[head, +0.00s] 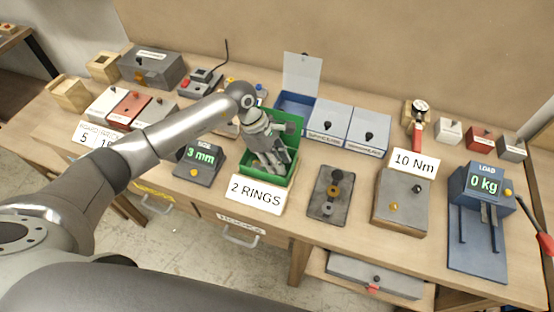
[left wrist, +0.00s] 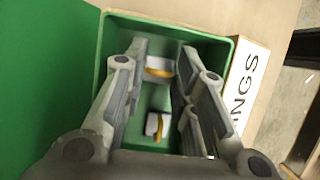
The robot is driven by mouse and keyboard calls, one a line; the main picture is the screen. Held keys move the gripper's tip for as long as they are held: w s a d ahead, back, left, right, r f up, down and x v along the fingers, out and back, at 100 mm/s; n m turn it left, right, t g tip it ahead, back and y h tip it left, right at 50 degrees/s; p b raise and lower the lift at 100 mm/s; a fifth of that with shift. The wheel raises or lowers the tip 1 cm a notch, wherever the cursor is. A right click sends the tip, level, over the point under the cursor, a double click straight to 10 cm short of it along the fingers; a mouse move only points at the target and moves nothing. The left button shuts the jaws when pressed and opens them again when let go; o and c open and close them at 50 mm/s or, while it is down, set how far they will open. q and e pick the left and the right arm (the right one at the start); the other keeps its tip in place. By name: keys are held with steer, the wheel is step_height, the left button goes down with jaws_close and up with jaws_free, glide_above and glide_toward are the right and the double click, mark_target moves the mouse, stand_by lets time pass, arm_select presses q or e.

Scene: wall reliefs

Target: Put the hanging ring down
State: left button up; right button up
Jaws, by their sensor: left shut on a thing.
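My left gripper (head: 274,164) points down into the green box (head: 294,137) behind the "2 RINGS" sign (head: 257,194). In the left wrist view my left gripper (left wrist: 161,66) is shut on a small white and yellow piece, seemingly the ring (left wrist: 158,68), inside the green box (left wrist: 222,48). A second white and yellow piece (left wrist: 155,126) shows lower in that picture, in the box. Whether the held ring touches the box floor cannot be told. In the head view the gripper hides the rings. My right gripper is not in view.
A blue box with its lid up (head: 294,103) stands behind the green box. The "3 mm" gauge (head: 199,163) is to the left, a dark plate with a post (head: 331,195) to the right. The bench's front edge lies just before the sign.

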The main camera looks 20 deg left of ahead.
arm_select(q)
steer(key=o, duration=0.9)
steer(key=shift+r, duration=0.25)
steer(key=shift+b+v, duration=1.45)
steer(key=shift+v, duration=4.4)
